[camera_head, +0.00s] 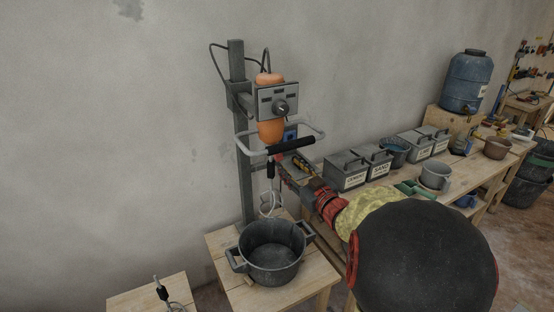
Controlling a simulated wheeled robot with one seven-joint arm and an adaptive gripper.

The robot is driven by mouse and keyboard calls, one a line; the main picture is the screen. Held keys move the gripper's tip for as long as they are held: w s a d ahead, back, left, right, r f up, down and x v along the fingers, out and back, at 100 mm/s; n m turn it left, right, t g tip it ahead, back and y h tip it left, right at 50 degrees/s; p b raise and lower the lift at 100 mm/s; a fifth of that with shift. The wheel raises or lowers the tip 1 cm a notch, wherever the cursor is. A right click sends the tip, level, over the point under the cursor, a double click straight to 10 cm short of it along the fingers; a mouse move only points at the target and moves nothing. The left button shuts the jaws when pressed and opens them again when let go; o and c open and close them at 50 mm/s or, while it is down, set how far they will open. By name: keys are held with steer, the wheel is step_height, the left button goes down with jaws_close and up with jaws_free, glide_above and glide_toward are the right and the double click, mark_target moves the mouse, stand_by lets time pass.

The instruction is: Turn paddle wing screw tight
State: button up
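An orange mixer (269,131) with a grey control box (278,102) and a looped handle (291,146) hangs on an upright metal stand (238,125). Below it a dark shaft (270,170) leads down to a pale wire-like paddle (267,205) above a black bucket (272,253). My gripper (281,171) reaches in from the right, beside the shaft just under the handle. The wing screw is too small or hidden to make out. I cannot tell whether my gripper touches it, or whether the fingers are open or shut.
The bucket stands on a low wooden table (227,242). A wooden bench (476,174) on the right holds lidded grey boxes (345,171), a grey pot (435,176) and a blue water barrel (464,82). A small wooden stand (133,302) is at lower left. The wall is close behind.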

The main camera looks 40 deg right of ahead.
mark_target(280, 156)
steer(key=b+x, duration=0.2)
steer(key=x, duration=0.5)
steer(key=shift+w, duration=0.1)
steer(key=shift+c, duration=0.5)
jaws_close()
